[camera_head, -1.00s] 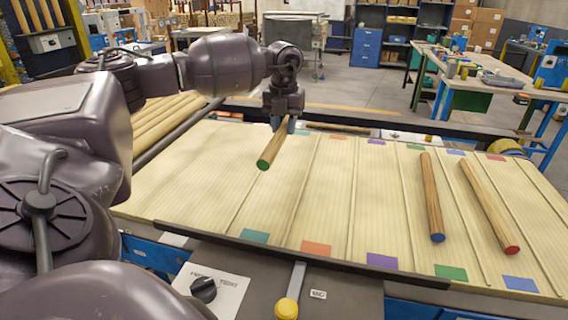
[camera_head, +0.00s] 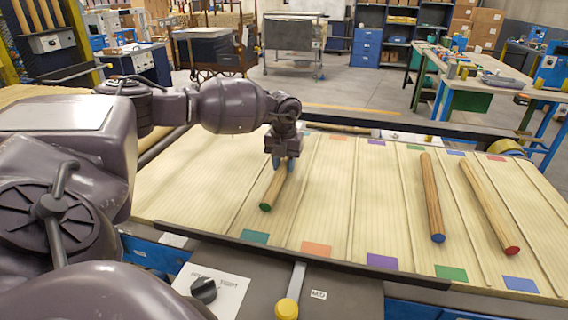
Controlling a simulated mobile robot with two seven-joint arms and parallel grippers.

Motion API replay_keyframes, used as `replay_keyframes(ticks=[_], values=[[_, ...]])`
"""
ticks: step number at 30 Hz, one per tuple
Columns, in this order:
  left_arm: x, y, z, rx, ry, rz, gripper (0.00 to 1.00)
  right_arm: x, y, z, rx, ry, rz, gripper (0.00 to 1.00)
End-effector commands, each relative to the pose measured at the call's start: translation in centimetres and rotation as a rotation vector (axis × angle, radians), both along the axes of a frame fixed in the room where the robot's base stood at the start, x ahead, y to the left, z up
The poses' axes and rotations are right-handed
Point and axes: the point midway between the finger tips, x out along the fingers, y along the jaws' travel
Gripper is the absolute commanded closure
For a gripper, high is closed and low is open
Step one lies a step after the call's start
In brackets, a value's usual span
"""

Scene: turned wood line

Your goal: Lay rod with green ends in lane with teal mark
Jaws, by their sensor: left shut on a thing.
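My left gripper (camera_head: 283,162) points down and is shut on the rod with green ends (camera_head: 273,190). The rod's near green end faces me; its far end is hidden behind the gripper. The rod is over the lane with the teal mark (camera_head: 255,237), between that lane's two dividers and roughly along them. It is low, at or just above the slatted surface; I cannot tell whether it touches. My right gripper is not in view.
To the right are lanes with an orange mark (camera_head: 316,249), a purple mark (camera_head: 382,261) and a green mark (camera_head: 450,272). A rod with a blue end (camera_head: 432,198) and a rod with a red end (camera_head: 489,207) lie further right. A dark rail (camera_head: 330,260) runs along the near edge.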

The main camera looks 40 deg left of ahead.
Motion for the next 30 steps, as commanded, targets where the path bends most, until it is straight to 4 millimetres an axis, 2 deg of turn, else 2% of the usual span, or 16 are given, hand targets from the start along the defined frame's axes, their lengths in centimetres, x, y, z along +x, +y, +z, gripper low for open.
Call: replay_keyframes(ticks=[8,9,14,23,26,30], values=[[0.0,0.0,-0.2,0.000,0.000,0.000,0.96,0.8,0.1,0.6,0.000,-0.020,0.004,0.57],[0.0,0.0,-0.3,0.000,0.000,0.000,0.67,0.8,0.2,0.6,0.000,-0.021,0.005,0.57],[0.0,0.0,-0.2,0.000,0.000,0.000,0.43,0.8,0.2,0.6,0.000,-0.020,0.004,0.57],[0.0,0.0,0.0,-0.001,0.000,0.000,0.43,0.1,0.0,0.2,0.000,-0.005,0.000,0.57],[0.1,0.0,0.6,-0.001,-0.003,0.000,0.43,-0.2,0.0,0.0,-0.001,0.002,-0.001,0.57],[0.0,0.0,2.6,0.000,-0.004,0.000,0.43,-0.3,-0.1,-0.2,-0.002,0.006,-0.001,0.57]])
